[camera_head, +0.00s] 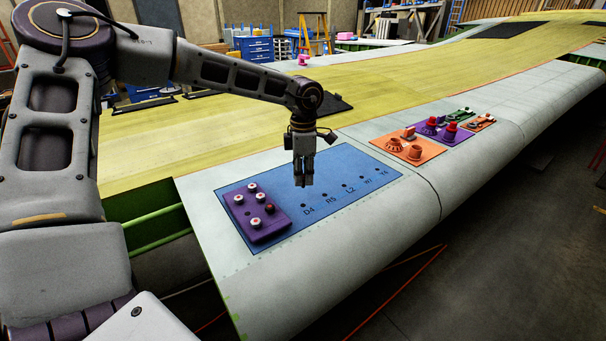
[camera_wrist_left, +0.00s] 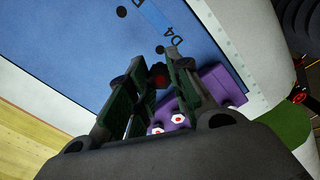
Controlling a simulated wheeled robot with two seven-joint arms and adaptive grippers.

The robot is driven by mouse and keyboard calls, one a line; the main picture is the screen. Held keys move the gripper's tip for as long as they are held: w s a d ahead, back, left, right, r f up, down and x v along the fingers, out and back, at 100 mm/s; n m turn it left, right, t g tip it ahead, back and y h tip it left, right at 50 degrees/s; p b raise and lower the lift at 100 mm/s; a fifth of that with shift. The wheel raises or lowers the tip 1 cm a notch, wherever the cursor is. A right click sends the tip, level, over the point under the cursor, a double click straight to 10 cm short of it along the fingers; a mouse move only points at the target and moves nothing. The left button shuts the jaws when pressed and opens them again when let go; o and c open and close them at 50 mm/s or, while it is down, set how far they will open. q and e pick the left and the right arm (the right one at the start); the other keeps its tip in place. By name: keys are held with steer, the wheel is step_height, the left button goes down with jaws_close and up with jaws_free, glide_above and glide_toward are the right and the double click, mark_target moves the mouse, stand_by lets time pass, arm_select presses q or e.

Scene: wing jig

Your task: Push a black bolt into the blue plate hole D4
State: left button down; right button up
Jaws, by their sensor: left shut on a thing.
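The blue plate (camera_head: 345,165) lies on the wing skin, with a row of dark labelled holes. Hole D4 (camera_head: 303,205) is the one closest to the purple block; in the left wrist view hole D4 (camera_wrist_left: 160,49) shows just past the fingertips. My left gripper (camera_head: 303,183) points down above the plate near D4. In the left wrist view its fingers are shut on a dark bolt (camera_wrist_left: 158,77) with a reddish face, apparently the black bolt. The fingers partly hide it, and its gap to the plate cannot be judged. My right gripper is not in view.
The purple block (camera_head: 256,232) on the plate's left end holds several white-topped bolts and a dark red one (camera_head: 270,208). Orange (camera_head: 425,150) and purple (camera_head: 450,131) trays with parts stand farther along the wing. The plate's right part is clear.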

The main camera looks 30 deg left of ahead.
arm_select(q)
steer(key=shift+f, duration=0.1)
steer(key=shift+f+b, duration=0.5)
steer(key=shift+f, duration=1.3)
step_height(320, 180, down, 3)
steer(key=shift+r, duration=0.2)
steer(key=shift+b, duration=0.55)
steer(key=shift+f+b, duration=1.2)
steer(key=shift+b, duration=0.25)
